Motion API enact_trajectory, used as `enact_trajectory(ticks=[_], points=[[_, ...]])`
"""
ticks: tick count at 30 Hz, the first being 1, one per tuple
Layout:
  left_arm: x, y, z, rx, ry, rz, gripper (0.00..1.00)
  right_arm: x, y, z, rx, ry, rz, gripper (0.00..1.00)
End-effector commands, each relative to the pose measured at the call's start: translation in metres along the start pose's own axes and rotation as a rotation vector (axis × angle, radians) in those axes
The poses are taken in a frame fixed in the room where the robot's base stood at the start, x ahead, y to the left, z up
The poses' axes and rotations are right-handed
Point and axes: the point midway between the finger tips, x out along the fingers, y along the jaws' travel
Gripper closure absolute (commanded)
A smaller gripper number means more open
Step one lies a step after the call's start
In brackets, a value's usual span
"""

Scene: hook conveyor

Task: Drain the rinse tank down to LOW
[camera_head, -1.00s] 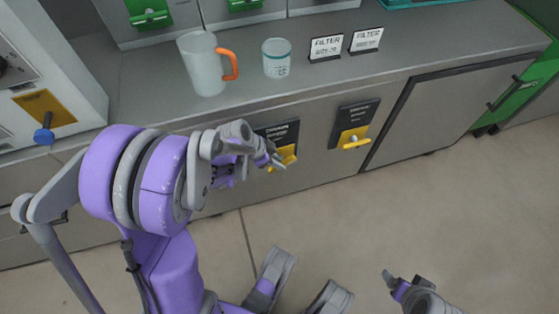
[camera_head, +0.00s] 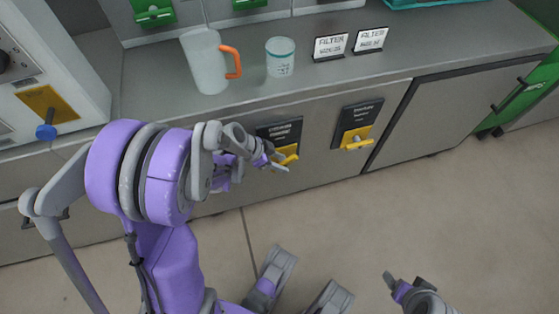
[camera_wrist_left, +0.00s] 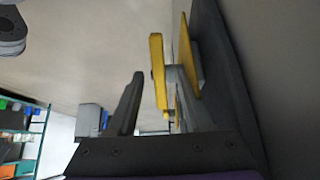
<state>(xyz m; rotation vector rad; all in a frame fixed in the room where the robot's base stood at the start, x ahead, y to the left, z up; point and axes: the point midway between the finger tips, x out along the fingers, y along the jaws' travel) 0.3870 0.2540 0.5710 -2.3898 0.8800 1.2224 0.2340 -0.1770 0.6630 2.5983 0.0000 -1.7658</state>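Two dark plates with yellow handles are on the cabinet front in the head view. The left yellow handle (camera_head: 289,154) is partly hidden by my left gripper (camera_head: 276,162). The right yellow handle (camera_head: 357,143) is clear. The small text on both plates is too blurred to read. In the left wrist view, the fingers of my left gripper (camera_wrist_left: 160,108) are apart. A yellow handle (camera_wrist_left: 157,70) stands between them, with a gap to the left finger. Contact with the right finger is unclear. The rinse tank and its level cannot be identified.
A blue knob (camera_head: 46,132) sticks out at left. The floor in front of the cabinets is mostly clear.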

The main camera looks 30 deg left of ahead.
Motion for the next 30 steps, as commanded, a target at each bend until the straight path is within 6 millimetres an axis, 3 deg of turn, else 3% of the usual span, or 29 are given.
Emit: enact_trajectory(ticks=[8,11,21,30], points=[[-0.004,0.0,0.0,-0.001,-0.001,0.0,0.5,-0.002,0.0,0.0,0.0,0.0,0.0,0.17],[-0.017,0.001,-0.001,-0.002,0.0,-0.001,0.5,-0.007,0.0,-0.002,0.0,0.002,0.0,0.17],[-0.085,0.0,-0.001,-0.001,0.0,-0.002,0.5,-0.036,0.0,-0.009,0.0,0.01,0.0,0.17],[-0.108,0.0,0.0,0.0,0.0,0.0,0.5,-0.044,0.0,-0.011,0.0,0.013,0.0,0.17]])
